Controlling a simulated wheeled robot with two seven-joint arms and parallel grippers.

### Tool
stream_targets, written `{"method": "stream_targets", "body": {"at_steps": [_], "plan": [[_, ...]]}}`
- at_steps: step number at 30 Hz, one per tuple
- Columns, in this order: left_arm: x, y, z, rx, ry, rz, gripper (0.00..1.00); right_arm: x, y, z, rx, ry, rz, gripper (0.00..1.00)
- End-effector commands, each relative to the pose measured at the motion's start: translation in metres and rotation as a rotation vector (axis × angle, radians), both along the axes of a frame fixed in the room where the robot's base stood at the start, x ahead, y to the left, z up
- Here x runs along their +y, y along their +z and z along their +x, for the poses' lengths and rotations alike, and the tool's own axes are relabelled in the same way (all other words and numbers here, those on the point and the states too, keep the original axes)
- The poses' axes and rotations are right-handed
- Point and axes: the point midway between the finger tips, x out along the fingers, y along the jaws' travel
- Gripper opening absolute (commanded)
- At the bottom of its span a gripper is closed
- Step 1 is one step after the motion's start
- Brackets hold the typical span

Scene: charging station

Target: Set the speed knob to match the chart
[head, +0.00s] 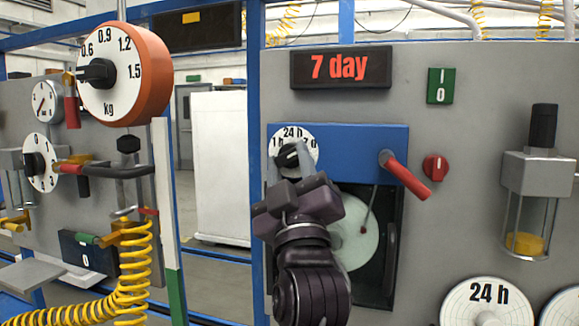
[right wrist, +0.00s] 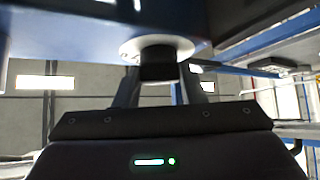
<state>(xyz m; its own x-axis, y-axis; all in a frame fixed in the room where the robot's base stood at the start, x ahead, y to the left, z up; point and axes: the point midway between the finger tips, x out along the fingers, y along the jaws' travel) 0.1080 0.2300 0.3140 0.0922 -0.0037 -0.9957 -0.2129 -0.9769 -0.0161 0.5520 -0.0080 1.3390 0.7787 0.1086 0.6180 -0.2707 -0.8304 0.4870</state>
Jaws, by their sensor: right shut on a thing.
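The speed knob (head: 286,154) is black and sits on a white dial (head: 309,146) marked 1 h, 24 h and 7 d, on the blue recorder panel. My right gripper (head: 290,162) reaches up from below and is shut on the knob. In the right wrist view the knob (right wrist: 156,68) is between the two fingers, under the white dial (right wrist: 150,44). The gripper partly hides the knob, so its exact setting is hard to read. A pale green chart disc (head: 358,245) shows in the opening below, partly behind my arm; no writing is readable on it. My left gripper is not in view.
A sign (head: 340,67) reads "7 day". A red-handled lever (head: 407,177) sticks out right of the dial. A spare disc (head: 487,297) marked "24 h" is at the lower right. A red knob (head: 435,168) and glass cylinder (head: 528,220) are farther right.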

Motion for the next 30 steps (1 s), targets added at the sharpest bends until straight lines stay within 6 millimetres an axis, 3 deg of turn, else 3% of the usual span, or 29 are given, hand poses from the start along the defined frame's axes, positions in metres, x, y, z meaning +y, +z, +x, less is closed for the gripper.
{"method": "stream_targets", "body": {"at_steps": [2,3,8,19,28,30], "plan": [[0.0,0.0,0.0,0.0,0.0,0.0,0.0,0.001,-0.002,0.001,0.005,0.002,0.0,0.14],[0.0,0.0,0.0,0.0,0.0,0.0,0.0,0.001,-0.002,0.001,0.005,0.002,0.0,0.39],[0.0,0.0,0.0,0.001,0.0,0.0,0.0,0.0,-0.002,0.0,0.003,0.001,0.0,0.58],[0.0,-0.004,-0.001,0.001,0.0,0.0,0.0,0.0,-0.008,-0.006,0.001,0.002,0.0,0.58],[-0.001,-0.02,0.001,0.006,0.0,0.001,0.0,-0.006,-0.04,-0.045,0.003,0.003,0.001,0.58],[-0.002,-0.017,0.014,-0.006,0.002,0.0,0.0,-0.007,-0.045,-0.051,0.004,0.003,0.001,0.58]]}}
